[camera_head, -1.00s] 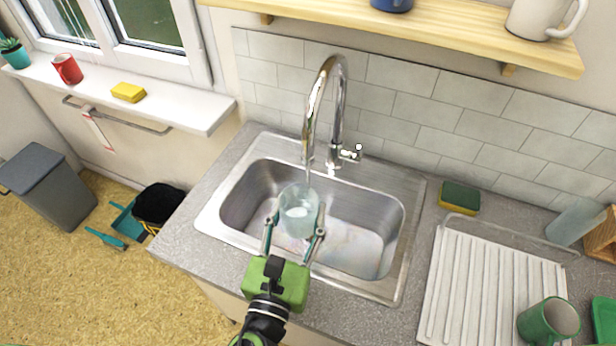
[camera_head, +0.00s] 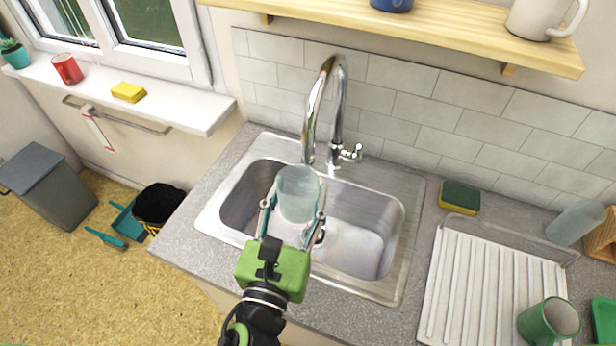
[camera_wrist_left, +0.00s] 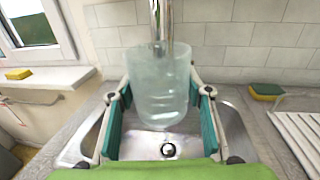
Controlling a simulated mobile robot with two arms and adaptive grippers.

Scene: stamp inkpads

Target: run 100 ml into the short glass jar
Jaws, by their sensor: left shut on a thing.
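The short glass jar (camera_head: 298,194) is clear with a pale green tint. My left gripper (camera_head: 293,209) is shut on its sides and holds it upright above the sink basin. The jar's mouth is close under the spout of the chrome tap (camera_head: 336,110). In the left wrist view the jar (camera_wrist_left: 160,95) sits between the two teal finger pads, with the spout (camera_wrist_left: 161,25) over its mouth. Faint lines show low on the jar; I cannot tell its water level, or whether water is running. The tap's lever (camera_head: 350,153) is at the right of its base. My right gripper is out of view.
The steel sink (camera_head: 345,245) is set in a grey counter. A yellow-green sponge (camera_head: 459,198), a white drying rack (camera_head: 490,285) and a green mug (camera_head: 548,322) stand to the right. A wooden shelf (camera_head: 450,30) juts out above. Tiles back the tap.

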